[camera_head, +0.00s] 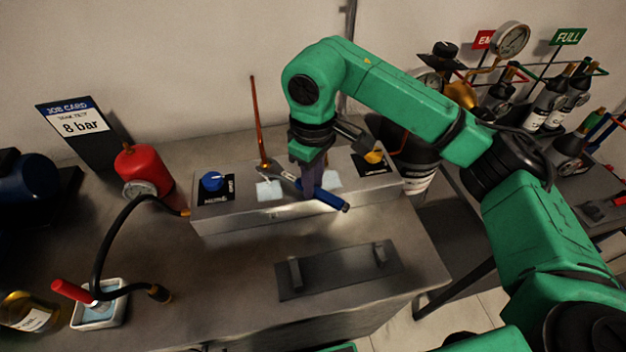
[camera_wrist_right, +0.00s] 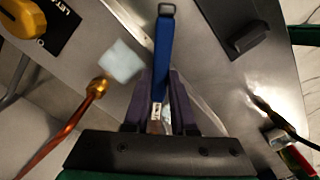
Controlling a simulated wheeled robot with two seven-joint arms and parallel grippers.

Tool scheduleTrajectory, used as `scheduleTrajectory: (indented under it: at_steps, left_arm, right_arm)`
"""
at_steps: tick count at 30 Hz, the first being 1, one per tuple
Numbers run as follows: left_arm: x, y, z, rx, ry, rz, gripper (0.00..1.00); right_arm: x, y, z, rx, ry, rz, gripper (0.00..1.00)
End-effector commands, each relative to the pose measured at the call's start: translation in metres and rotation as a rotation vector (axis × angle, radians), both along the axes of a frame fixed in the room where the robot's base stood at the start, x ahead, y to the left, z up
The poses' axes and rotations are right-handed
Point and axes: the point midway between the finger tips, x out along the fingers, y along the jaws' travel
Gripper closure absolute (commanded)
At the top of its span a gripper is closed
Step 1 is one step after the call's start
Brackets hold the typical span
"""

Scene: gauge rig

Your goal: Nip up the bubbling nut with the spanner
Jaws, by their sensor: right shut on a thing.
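The spanner has a blue handle (camera_head: 331,201) and a grey metal head (camera_head: 272,166). My right gripper (camera_head: 312,188) is shut on it over the grey metal box. In the right wrist view the blue handle (camera_wrist_right: 163,55) sticks out beyond my fingers (camera_wrist_right: 160,115), and the head is hidden. A brass nut (camera_head: 263,166) sits at the foot of an upright copper pipe. It also shows in the right wrist view (camera_wrist_right: 97,87), left of my fingers. In the head view the spanner's head lies close beside it; I cannot tell if they touch. No bubbles can be made out. My left gripper is out of view.
The metal box (camera_head: 235,217) carries a blue knob (camera_head: 213,181), a yellow knob (camera_head: 374,156) and pale patches. A dark holder plate (camera_head: 325,283) lies in front. A red cylinder (camera_head: 143,164) with a black hose stands left, above a small white dish (camera_head: 113,317).

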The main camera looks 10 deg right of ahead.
Motion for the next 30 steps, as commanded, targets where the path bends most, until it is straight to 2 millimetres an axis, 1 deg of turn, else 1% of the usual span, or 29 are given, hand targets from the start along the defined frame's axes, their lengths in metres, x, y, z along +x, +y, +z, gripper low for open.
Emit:
scheduleTrajectory:
  at_steps: [13, 30]
  left_arm:
    - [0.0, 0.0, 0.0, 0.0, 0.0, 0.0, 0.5]
    - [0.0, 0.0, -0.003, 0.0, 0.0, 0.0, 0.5]
  right_arm:
    - [-0.001, 0.001, 0.0, 0.001, -0.001, -0.009, 1.0]
    - [-0.014, 0.02, 0.0, 0.0, -0.001, -0.194, 1.0]
